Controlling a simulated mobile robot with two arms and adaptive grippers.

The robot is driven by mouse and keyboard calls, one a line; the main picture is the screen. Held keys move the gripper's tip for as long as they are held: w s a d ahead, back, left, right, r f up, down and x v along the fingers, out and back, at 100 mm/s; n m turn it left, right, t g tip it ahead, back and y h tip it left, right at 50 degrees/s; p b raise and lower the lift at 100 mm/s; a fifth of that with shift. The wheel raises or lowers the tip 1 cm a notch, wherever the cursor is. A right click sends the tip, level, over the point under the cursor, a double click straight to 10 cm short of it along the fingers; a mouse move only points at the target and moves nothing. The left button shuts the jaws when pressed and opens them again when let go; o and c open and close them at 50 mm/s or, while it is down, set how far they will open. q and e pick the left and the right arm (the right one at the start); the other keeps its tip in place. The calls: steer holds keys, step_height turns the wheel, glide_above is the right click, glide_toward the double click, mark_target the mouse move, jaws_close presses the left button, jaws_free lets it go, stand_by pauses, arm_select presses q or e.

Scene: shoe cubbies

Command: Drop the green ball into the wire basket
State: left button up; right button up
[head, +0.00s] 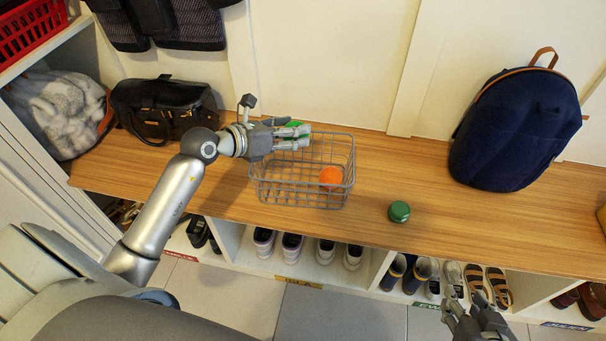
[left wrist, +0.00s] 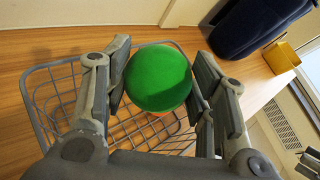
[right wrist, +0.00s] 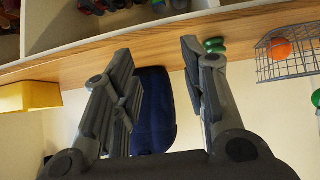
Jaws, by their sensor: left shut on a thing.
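The green ball (left wrist: 158,78) is held between the fingers of my left gripper (left wrist: 158,85), which is shut on it. In the head view my left gripper (head: 292,136) is above the back left part of the grey wire basket (head: 310,206), and only a bit of the ball (head: 295,124) shows. The basket stands on the wooden bench top, and an orange ball (head: 330,176) lies inside it. My right gripper (head: 478,312) is low at the right, in front of the bench, open and empty. Its fingers stand wide apart in the right wrist view (right wrist: 158,85).
A navy backpack (head: 516,128) leans on the wall at right. A black handbag (head: 164,108) is at left. Shoes fill the cubbies below. The bench between basket and backpack is mostly clear.

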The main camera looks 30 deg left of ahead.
arm_select(q)
steer(key=shift+f+b, duration=0.3)
steer(key=shift+f, duration=0.2)
arm_select(e)
steer(key=shift+w+a+r+t+y, duration=0.15)
steer(key=shift+w+a+r+t, duration=0.1)
steer(key=shift+w+r+t, duration=0.3)
steer(key=shift+w+a+r+t+y, duration=0.1)
steer(key=shift+w+a+r+t, duration=0.1)
steer(key=shift+w+r+t, duration=0.35)
steer(key=shift+w+a+r+t+y, duration=0.15)
steer(key=shift+w+a+r+t, duration=0.2)
steer(key=shift+w+r, duration=0.35)
steer(key=shift+d, duration=0.1)
arm_select(q)
steer(key=o, duration=1.1)
steer(key=v, duration=1.2)
arm_select(e)
steer(key=shift+s, duration=0.1)
